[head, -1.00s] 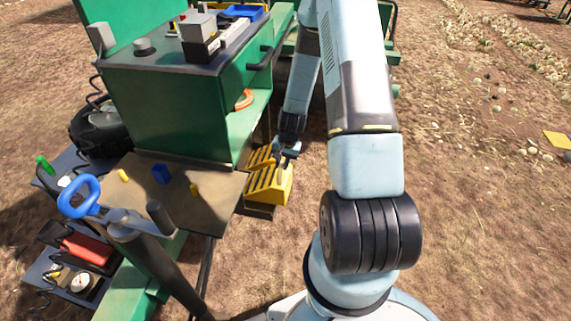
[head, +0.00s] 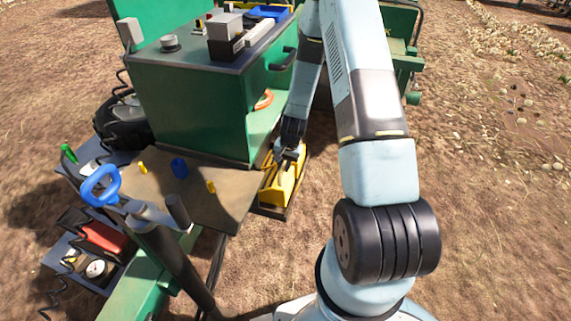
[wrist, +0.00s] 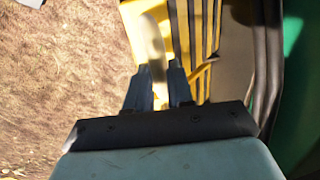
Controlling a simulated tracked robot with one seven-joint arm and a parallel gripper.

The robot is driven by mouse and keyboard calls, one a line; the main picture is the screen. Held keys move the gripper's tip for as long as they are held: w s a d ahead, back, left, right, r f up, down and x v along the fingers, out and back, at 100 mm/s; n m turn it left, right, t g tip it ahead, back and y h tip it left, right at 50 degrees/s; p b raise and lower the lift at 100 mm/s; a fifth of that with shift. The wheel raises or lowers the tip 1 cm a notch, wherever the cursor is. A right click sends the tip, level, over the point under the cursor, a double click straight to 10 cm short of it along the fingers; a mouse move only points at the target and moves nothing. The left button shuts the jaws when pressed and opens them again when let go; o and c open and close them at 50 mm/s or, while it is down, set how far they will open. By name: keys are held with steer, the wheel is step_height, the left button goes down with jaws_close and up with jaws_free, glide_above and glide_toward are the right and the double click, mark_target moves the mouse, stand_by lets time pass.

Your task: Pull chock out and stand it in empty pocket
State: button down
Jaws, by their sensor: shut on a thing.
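A yellow chock (head: 284,184) is at the low dark holder (head: 272,211) beside the green machine's right side. My gripper (head: 289,155) is over the chock, with the arm reaching down. In the wrist view, my gripper (wrist: 158,70) is shut on a pale upright grip (wrist: 154,45) that stands between the fingertips. Yellow surfaces with dark stripes (wrist: 208,30) show just beyond and to the right of the fingers. I cannot tell whether the chock is clear of the holder. The empty pocket cannot be made out.
The green machine (head: 195,105) stands close to the left of my gripper. A brown plate (head: 222,200) with small yellow and blue parts lies left of the chock. Bare soil is open to the right.

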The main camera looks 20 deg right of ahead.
steer(key=shift+f, duration=1.85)
steer(key=c, duration=0.9)
jaws_free()
steer(key=shift+f, duration=0.1)
